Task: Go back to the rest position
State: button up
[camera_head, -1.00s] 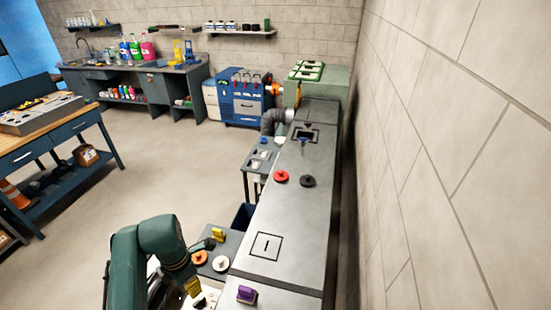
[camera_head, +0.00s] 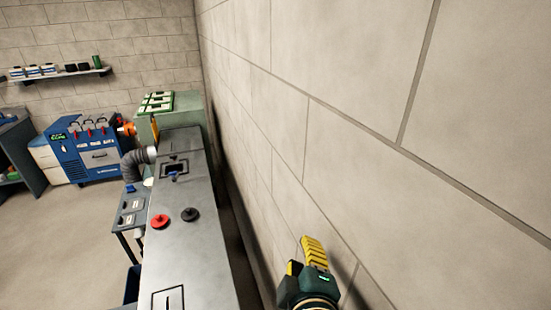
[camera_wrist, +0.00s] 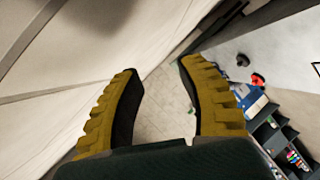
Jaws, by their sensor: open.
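My gripper (camera_head: 303,255) shows at the bottom of the head view, a dark green body with yellow ribbed fingers, close in front of the block wall. In the wrist view my gripper (camera_wrist: 165,95) has its two yellow fingers with black inner pads spread wide. No held object shows.
The block wall (camera_head: 330,130) stands close by on the right. A long metal duct (camera_head: 195,260) runs along it, with a red knob (camera_head: 160,221) and a black knob (camera_head: 190,214) on top. A blue cabinet (camera_head: 88,150) stands at the back. Open floor (camera_head: 60,240) lies left.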

jog(key=s+d+r+m+t, duration=0.1)
jog(key=s+r+m+t, duration=0.3)
jog(key=s+r+m, duration=0.45)
jog(key=s+d+r+m+t, duration=0.1)
jog(key=s+r+m+t, duration=0.3)
jog(key=r, duration=0.7)
notch_tip(320, 180, up, 14)
jog(key=w+m+p, duration=0.1)
jog(key=p, duration=1.3)
jog(key=shift+d+h, duration=0.2)
jog(key=shift+h, duration=0.1)
